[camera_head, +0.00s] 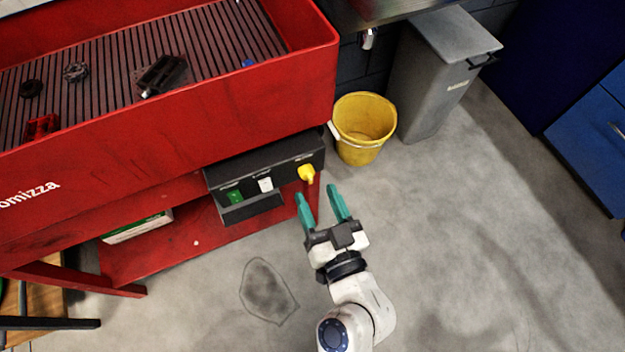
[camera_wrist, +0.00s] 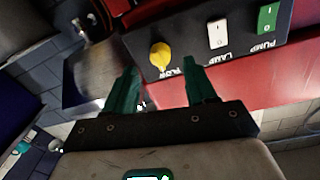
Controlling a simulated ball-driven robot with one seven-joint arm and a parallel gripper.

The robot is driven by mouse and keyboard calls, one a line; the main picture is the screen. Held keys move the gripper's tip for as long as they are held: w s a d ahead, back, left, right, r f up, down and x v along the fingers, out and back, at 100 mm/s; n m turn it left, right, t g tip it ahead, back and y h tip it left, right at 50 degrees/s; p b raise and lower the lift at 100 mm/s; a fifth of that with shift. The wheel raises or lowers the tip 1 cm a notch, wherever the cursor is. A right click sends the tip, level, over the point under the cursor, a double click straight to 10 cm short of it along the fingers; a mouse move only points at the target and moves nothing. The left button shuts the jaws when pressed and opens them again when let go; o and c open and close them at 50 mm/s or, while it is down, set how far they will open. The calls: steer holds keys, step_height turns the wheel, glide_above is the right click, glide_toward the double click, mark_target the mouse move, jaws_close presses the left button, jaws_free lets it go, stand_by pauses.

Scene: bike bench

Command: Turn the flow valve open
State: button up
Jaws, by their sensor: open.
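The flow valve is a yellow knob (camera_head: 306,173) at the right end of a black control panel (camera_head: 222,181) on the front of the red wash bench. The wrist view shows the knob (camera_wrist: 160,55) beyond the fingertips and roughly between them, above the printed word FLOW. My gripper (camera_head: 321,192) has teal fingers spread apart with nothing between them. It is in front of the panel, a little below and to the right of the knob in the head view. In the wrist view the gripper (camera_wrist: 162,70) appears apart from the knob.
Beside the knob are a white lamp switch (camera_wrist: 218,34) and a green pump switch (camera_wrist: 268,18). A yellow bucket (camera_head: 363,122) and a grey bin (camera_head: 432,75) stand on the floor right of the red bench (camera_head: 200,112). The floor at the right is clear.

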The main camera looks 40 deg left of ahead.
mark_target(311, 181)
steer(key=shift+x, duration=1.8)
steer(key=shift+c, duration=0.4)
jaws_close()
